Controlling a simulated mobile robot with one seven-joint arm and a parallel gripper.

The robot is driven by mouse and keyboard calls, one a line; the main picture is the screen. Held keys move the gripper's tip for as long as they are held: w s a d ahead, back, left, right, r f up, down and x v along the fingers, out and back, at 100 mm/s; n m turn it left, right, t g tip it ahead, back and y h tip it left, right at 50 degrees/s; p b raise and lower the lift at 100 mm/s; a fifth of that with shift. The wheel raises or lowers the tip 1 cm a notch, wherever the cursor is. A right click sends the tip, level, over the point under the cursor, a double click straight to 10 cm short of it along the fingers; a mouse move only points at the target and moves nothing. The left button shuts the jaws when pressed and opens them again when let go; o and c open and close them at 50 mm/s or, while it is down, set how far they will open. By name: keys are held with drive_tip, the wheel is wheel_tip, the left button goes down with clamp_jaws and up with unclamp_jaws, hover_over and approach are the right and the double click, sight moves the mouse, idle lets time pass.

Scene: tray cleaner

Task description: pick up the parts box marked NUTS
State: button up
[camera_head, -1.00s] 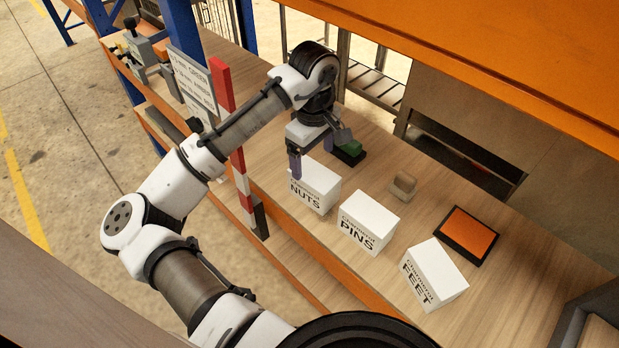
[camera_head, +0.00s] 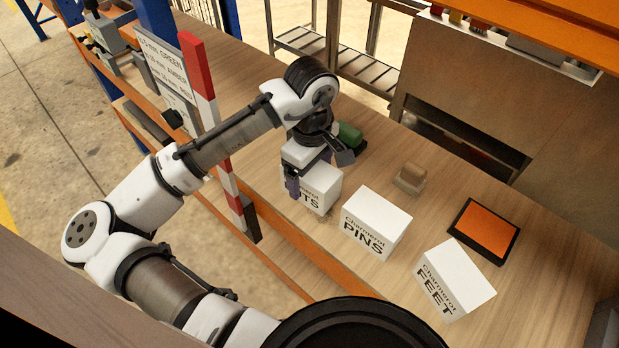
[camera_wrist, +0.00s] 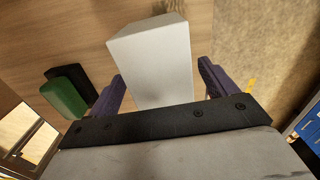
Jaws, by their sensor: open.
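The white NUTS box (camera_head: 323,190) stands on the wooden shelf, its label partly hidden behind a purple finger in the head view. My gripper (camera_head: 312,180) is over the box with its jaws open. In the wrist view the white box (camera_wrist: 155,65) lies between the two purple fingers of my gripper (camera_wrist: 163,85), with a visible gap on at least the left side. I cannot tell how far down the fingers reach along the box. The box is upright and rests on the shelf.
The PINS box (camera_head: 376,222) and the FEET box (camera_head: 455,280) stand to the right. Behind are a brown block (camera_head: 410,178), an orange pad in a black frame (camera_head: 486,230) and a green object (camera_head: 349,136). A red-and-white post (camera_head: 198,65) stands left.

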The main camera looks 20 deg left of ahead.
drive_tip(key=shift+s+d, duration=0.1)
drive_tip(key=shift+c, duration=0.3)
drive_tip(key=c, duration=1.2)
drive_tip(key=shift+r, duration=0.1)
